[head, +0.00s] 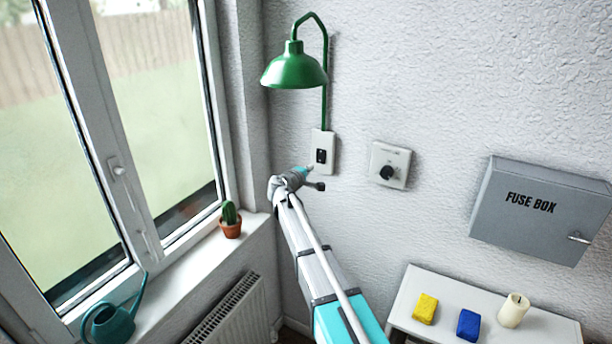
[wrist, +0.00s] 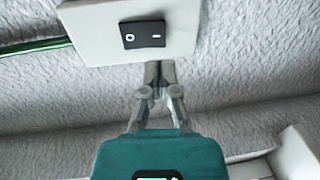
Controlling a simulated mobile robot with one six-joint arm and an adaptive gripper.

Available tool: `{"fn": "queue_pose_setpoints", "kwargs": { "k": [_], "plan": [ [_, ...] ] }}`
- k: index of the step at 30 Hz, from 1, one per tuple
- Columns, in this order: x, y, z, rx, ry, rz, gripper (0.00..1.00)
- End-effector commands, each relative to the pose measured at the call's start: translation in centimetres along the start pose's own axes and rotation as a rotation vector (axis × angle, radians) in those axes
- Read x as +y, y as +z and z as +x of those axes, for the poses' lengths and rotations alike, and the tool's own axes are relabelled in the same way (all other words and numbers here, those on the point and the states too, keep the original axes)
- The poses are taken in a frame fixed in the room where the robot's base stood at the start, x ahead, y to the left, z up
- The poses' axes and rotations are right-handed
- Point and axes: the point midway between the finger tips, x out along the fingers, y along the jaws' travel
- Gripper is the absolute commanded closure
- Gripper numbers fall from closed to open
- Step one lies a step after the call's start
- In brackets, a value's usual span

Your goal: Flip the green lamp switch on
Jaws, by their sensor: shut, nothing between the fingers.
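The green lamp (head: 294,68) hangs on the wall beside the window, with a green pipe running down to its switch plate. The white switch plate (head: 322,165) carries a small black rocker switch (head: 321,156). In the wrist view the black rocker (wrist: 144,35) shows a round mark at left and a dash mark at right. My gripper (wrist: 159,66) is shut and empty. Its fingertips are at the lower edge of the plate (wrist: 98,44), below the rocker in the picture; I cannot tell if they touch. In the head view my gripper (head: 309,170) is just below the switch.
A dial plate (head: 391,165) and a grey fuse box (head: 540,210) are on the wall to the right. A potted cactus (head: 230,220) and a watering can (head: 112,322) stand on the windowsill. A white table (head: 405,305) holds sponges and a candle. The wall around the switch is clear.

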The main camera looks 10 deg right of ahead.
Motion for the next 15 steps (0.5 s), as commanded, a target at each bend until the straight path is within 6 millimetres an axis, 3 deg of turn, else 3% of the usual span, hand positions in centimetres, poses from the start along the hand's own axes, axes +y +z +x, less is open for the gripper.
{"fn": "queue_pose_setpoints", "kwargs": {
  "k": [6, 15],
  "plan": [
    [-0.1, -0.1, 3.4, -0.001, 0.0, 0.001, 1.0],
    [0.0, 0.1, 5.6, -0.002, 0.0, 0.0, 1.0]
  ]
}}
